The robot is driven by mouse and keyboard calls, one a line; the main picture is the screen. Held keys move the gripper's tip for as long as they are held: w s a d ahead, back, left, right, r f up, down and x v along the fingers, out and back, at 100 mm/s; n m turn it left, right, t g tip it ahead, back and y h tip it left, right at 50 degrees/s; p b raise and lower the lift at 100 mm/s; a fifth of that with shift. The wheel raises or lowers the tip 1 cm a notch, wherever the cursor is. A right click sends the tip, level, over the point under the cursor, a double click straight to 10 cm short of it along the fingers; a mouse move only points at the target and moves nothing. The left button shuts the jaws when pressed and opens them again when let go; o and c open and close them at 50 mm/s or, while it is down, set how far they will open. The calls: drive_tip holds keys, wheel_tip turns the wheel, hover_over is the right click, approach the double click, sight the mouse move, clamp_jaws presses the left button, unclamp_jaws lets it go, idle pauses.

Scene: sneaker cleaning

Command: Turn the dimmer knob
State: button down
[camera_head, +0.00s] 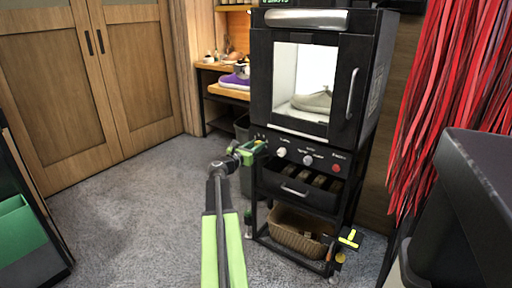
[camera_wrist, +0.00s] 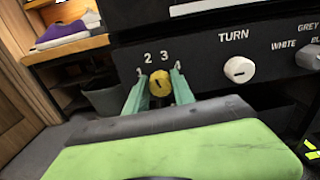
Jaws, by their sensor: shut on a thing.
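A yellow knob (camera_wrist: 160,84) with a dark slot sits on the black front panel, with the numbers 1 to 4 in an arc around it; I take it as the dimmer knob. My gripper (camera_wrist: 157,78) has one green finger on each side of the knob and is shut on it. In the head view my gripper (camera_head: 262,146) reaches the left end of the panel below the lit cabinet (camera_head: 345,95). The knob is hidden there.
A white knob (camera_wrist: 239,69) marked TURN is right of the yellow one, with a dark knob (camera_wrist: 309,57) further right. A drawer (camera_head: 298,190) and wicker basket (camera_head: 297,230) are below. A bin (camera_wrist: 104,99) stands to the left. Red strips (camera_head: 455,80) hang at right.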

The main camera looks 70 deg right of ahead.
drive_tip(key=m, duration=0.3)
drive_tip(key=shift+d+m, duration=0.1)
drive_tip(key=shift+m, duration=2.1)
drive_tip(key=c, duration=1.1)
unclamp_jaws()
drive_tip(key=shift+o, duration=0.2)
drive_tip(key=v, duration=1.7)
drive_tip(key=shift+a, duration=0.3)
